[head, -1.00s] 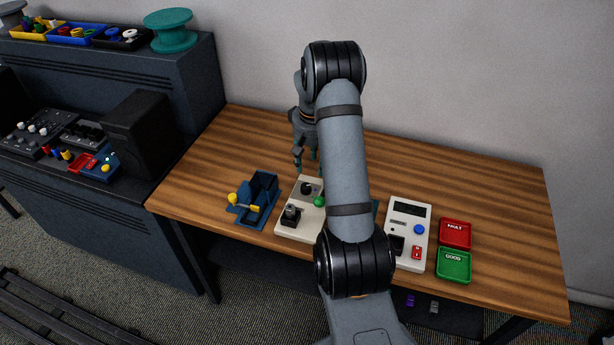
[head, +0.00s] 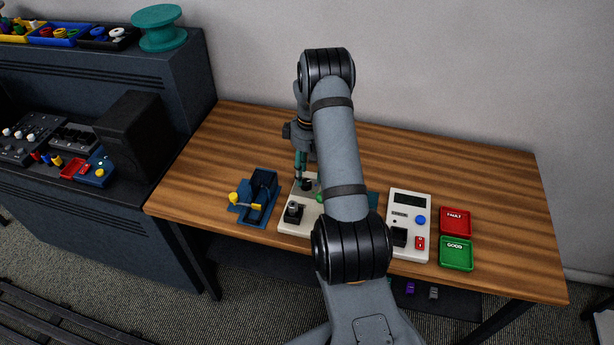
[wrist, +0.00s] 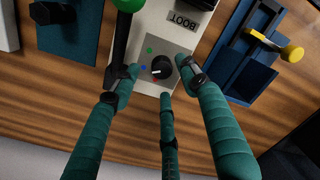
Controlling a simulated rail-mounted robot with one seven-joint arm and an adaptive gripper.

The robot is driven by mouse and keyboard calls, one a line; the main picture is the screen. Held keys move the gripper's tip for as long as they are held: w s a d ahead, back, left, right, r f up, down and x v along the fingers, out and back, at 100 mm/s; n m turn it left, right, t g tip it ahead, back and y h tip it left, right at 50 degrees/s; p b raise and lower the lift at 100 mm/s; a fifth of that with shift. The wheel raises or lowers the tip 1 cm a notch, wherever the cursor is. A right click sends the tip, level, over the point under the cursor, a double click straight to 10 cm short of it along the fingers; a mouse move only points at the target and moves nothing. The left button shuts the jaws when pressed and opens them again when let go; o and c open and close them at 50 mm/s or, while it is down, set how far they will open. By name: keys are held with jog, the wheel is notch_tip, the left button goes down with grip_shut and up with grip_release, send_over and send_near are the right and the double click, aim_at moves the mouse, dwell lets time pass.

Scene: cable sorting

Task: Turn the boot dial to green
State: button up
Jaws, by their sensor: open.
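The boot dial (wrist: 161,67) is a black round knob on a grey plate of the white device labelled BOOT (wrist: 187,22). Small green (wrist: 149,50), blue (wrist: 142,66) and red marks sit around it; I cannot tell surely which one its pointer faces. In the head view the dial (head: 307,184) is at the device's far end. My gripper (wrist: 160,76) has teal fingers, open and spread around the dial, with a gap to the knob. In the head view my gripper (head: 302,178) points down just above the dial; whether it touches the plate is unclear.
A green-balled lever (wrist: 128,4) stands close beside the left finger. A blue fixture with a yellow-ended handle (head: 262,187) is left of the device. A white panel (head: 407,205), red FAULT tray (head: 455,213) and green GOOD tray (head: 457,265) are right. The table's back (head: 240,140) is clear.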

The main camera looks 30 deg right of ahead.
aim_at(306, 182)
jog(key=shift+a+f+p, duration=0.15)
jog(key=shift+f+p, duration=0.15)
jog(key=shift+f, duration=1.35)
jog(key=shift+c, duration=0.6)
grip_shut()
